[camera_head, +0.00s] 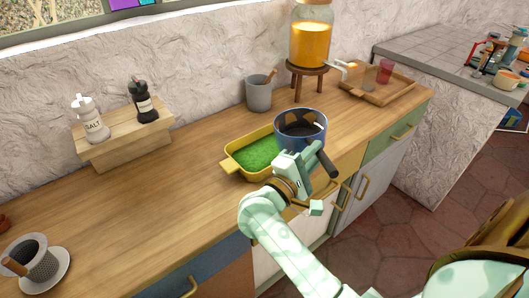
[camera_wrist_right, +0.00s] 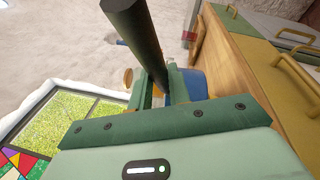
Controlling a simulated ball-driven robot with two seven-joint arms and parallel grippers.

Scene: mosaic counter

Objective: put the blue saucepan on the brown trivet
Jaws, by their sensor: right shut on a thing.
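The blue saucepan (camera_head: 300,127) is upright at the right end of the yellow tray in the head view; I cannot tell whether it rests on the counter or is held just above it. My right gripper (camera_head: 303,167) is shut on its dark handle (camera_head: 325,162). In the right wrist view the handle (camera_wrist_right: 135,38) passes between the jaws (camera_wrist_right: 155,92), with part of the blue pan (camera_wrist_right: 192,84) behind them. I cannot make out the brown trivet in either view. My left gripper is not in view.
A yellow tray with a green inside (camera_head: 229,165) is left of the pan. A grey mug (camera_head: 258,95), a drink dispenser (camera_head: 310,42) on a wooden stand (camera_head: 307,72) and a wooden tray (camera_head: 399,92) stand behind.

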